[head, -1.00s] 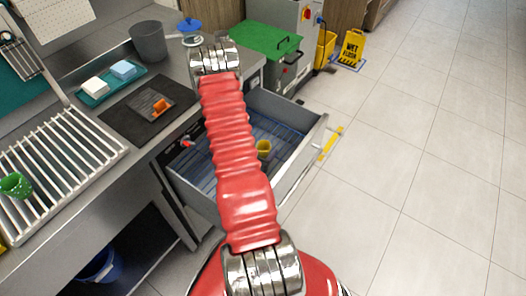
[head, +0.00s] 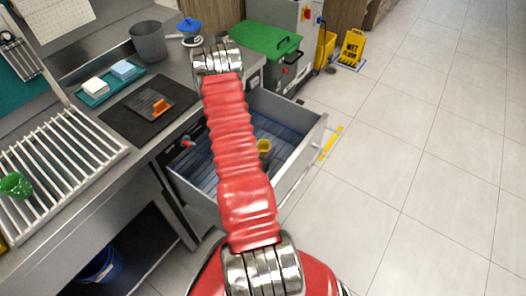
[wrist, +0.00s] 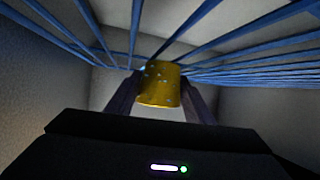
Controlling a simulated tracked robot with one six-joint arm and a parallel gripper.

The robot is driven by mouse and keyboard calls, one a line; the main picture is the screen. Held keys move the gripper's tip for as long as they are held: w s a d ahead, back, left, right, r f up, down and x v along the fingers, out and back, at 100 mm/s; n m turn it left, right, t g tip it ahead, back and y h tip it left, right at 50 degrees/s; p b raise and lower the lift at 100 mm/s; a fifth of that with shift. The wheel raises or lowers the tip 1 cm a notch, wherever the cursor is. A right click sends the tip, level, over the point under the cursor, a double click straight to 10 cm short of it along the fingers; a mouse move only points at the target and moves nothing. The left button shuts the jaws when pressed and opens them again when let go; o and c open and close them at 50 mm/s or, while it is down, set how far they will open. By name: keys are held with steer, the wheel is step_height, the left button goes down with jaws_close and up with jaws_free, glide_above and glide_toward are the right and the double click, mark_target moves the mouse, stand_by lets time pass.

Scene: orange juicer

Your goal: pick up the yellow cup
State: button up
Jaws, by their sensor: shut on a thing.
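The yellow cup (wrist: 160,84) is between the two fingers of my gripper (wrist: 161,92) in the wrist view, and the gripper is shut on it. Blue rack bars show around and behind the cup there. In the head view the yellow cup (head: 264,147) shows inside the open drawer (head: 297,158), just right of my red arm. The arm hides part of the drawer, and my gripper cannot be made out in the head view.
The drawer's walls and blue wire rack (head: 280,130) surround the cup. Open floor lies right.

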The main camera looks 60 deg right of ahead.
steer(key=c, duration=0.4)
steer(key=shift+r, duration=0.1)
steer(key=shift+c, duration=0.2)
step_height(320, 180, up, 18)
stand_by(0.9)
stand_by(0.5)
